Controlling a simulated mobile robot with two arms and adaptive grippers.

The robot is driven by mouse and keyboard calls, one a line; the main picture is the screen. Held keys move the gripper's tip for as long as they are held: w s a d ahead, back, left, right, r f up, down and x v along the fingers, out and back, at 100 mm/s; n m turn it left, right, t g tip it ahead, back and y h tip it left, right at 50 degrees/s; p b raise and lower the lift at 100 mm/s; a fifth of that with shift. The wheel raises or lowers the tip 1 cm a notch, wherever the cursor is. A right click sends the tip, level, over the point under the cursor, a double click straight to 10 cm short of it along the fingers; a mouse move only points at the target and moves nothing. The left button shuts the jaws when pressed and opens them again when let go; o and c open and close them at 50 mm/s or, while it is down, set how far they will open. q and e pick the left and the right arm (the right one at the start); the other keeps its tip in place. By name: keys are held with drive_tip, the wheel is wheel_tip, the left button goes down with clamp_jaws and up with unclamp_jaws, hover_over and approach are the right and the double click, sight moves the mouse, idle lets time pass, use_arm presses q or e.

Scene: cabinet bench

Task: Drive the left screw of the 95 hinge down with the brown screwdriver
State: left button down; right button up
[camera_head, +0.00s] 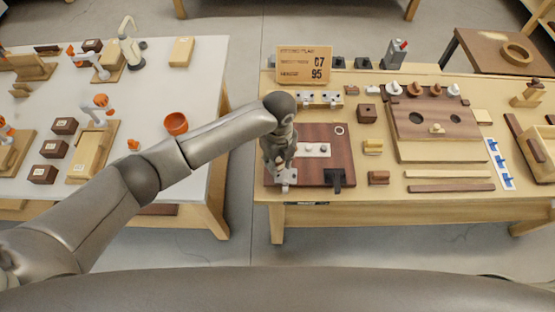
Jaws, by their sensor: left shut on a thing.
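My left gripper (280,163) points down over the left front part of a dark red-brown board (312,174) on the right bench. It is shut on a slim thing, most likely the brown screwdriver, which the fingers almost wholly hide. A small light metal plate (286,178) lies right under the fingers; its screws cannot be made out. A pale plate with grey knobs (313,150) lies just right of the gripper, and a black hinge-like piece (335,178) sits at the board's front edge. I cannot tell which plate is marked 95. My right gripper is not in view.
A wooden sign (303,66) with 67 and 95 stands behind the board.

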use_arm(q)
drive_tip(key=shift+f, duration=0.35)
idle(0.6)
drive_tip(key=m, duration=0.5)
drive_tip(key=shift+m, duration=0.3)
drive_tip(key=m, duration=0.4)
drive_tip(key=shift+d+m, duration=0.1)
drive_tip(key=shift+m, duration=0.3)
drive_tip(key=m, duration=0.4)
drive_tip(key=shift+f, duration=0.1)
